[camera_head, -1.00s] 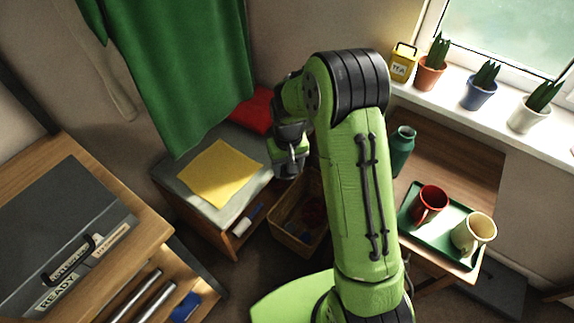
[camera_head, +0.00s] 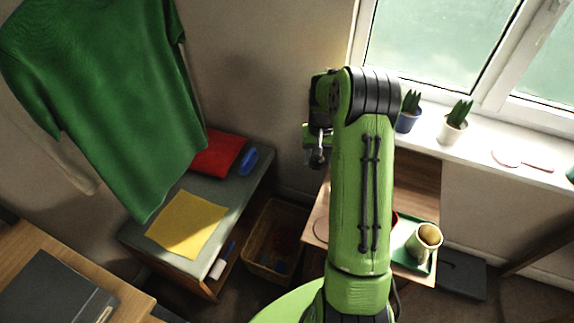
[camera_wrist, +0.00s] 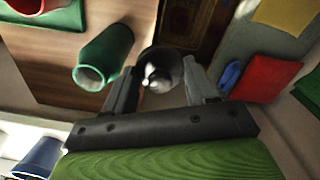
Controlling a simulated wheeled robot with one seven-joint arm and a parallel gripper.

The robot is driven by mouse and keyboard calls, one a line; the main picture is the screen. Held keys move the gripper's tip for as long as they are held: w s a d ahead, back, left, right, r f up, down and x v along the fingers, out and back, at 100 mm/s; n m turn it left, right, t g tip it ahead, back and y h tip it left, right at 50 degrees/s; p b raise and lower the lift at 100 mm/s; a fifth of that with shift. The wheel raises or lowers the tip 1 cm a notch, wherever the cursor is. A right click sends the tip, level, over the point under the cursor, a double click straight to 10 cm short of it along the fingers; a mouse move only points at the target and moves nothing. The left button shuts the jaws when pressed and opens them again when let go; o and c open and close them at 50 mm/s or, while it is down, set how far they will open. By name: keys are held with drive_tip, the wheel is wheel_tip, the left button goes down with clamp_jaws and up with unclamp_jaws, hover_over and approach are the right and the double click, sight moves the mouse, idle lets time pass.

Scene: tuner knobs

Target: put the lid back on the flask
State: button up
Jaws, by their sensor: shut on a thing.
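The green flask (camera_wrist: 104,55) stands on the wooden table (camera_wrist: 60,85), its open mouth facing the wrist camera. In the head view my arm hides it. My gripper (camera_wrist: 160,85) is shut on a dark round thing with a shiny middle, which looks like the lid (camera_wrist: 161,66). It shows between the two fingers, to the right of the flask and apart from it in the wrist view. In the head view my gripper (camera_head: 318,155) is above the table's (camera_head: 313,222) left part, and what it holds is too small to make out.
A green tray (camera_head: 428,266) with a cream mug (camera_head: 424,243) and a mostly hidden red mug is on the table. Potted cacti, one in a blue pot (camera_head: 408,121), line the windowsill. A wicker basket (camera_head: 268,268) and a bench with a yellow cloth (camera_head: 187,225) are left.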

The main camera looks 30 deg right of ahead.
drive_tip(key=s+d+r+m+p, duration=0.35)
drive_tip(key=d+r, duration=0.25)
drive_tip(key=d, duration=0.4)
wheel_tip(320, 180, down, 7)
drive_tip(key=b, duration=0.4)
drive_tip(key=shift+s+b, duration=0.35)
drive_tip(key=shift+s, duration=0.1)
drive_tip(key=shift+f+n, duration=0.15)
drive_tip(key=shift+n, duration=0.1)
idle(0.9)
drive_tip(key=o, duration=1.4)
drive_tip(key=shift+c, duration=0.2)
